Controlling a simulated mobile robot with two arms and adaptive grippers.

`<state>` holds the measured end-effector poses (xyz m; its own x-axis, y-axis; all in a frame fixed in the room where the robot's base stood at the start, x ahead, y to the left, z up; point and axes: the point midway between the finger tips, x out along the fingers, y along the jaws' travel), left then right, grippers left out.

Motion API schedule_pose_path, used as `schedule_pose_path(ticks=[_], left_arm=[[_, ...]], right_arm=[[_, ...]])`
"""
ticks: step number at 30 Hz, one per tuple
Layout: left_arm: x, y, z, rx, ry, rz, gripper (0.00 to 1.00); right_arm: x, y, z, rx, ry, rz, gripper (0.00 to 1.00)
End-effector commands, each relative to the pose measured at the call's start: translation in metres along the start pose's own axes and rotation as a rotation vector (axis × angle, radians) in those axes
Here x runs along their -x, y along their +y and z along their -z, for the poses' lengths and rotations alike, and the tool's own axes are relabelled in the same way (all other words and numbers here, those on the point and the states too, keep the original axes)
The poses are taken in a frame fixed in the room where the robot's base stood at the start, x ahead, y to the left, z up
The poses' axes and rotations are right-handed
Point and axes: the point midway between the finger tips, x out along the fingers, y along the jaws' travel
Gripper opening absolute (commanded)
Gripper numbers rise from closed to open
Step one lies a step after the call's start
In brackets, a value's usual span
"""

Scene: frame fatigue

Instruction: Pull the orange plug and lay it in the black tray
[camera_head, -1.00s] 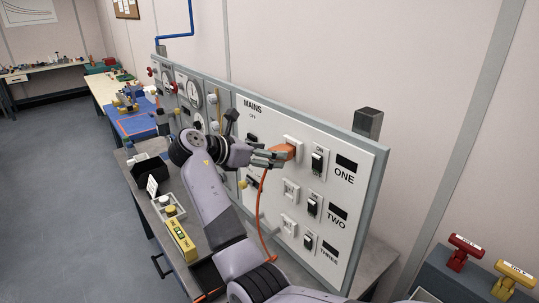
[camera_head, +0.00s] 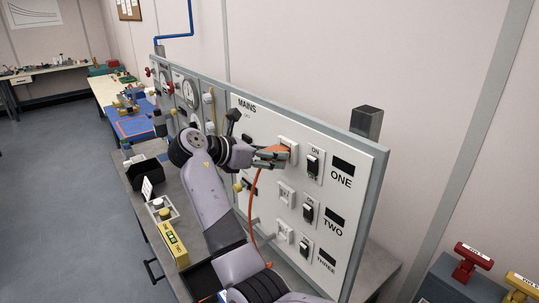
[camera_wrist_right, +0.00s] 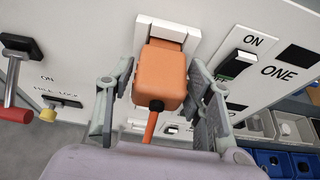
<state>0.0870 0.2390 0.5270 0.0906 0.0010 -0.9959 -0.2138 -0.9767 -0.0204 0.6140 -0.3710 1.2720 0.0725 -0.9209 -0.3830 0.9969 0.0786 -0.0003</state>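The orange plug (camera_head: 277,149) sits in the top socket of the white panel, beside the switch marked ONE. Its orange cord hangs down the panel. In the right wrist view the plug (camera_wrist_right: 162,75) stands between the two fingers of my right gripper (camera_wrist_right: 160,80). The fingers are open, with a narrow gap on each side of the plug. In the head view my right gripper (camera_head: 268,157) reaches around the plug. A black tray (camera_head: 203,278) lies low on the bench, partly hidden by my right arm. My left gripper is not in view.
Sockets and switches marked TWO (camera_head: 309,211) and THREE (camera_head: 305,248) are below. A black bin (camera_head: 137,177), a yellow level-like block (camera_head: 174,243) and a small grey tray stand left on the bench. A lever (camera_wrist_right: 22,50) projects left of the plug.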

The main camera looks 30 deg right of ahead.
Motion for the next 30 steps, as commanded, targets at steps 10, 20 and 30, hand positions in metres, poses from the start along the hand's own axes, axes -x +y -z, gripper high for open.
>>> schedule_pose_path(ticks=[10, 20, 30], left_arm=[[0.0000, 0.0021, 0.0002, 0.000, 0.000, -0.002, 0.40], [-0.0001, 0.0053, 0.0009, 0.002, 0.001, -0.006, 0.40], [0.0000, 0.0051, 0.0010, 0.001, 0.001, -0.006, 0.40]], right_arm=[[-0.0002, 0.0000, 0.0001, 0.000, 0.000, 0.000, 0.22], [-0.0001, 0.0001, 0.0000, 0.000, 0.000, 0.000, 0.29], [0.0000, 0.0001, -0.0001, 0.000, 0.000, 0.000, 0.06]])
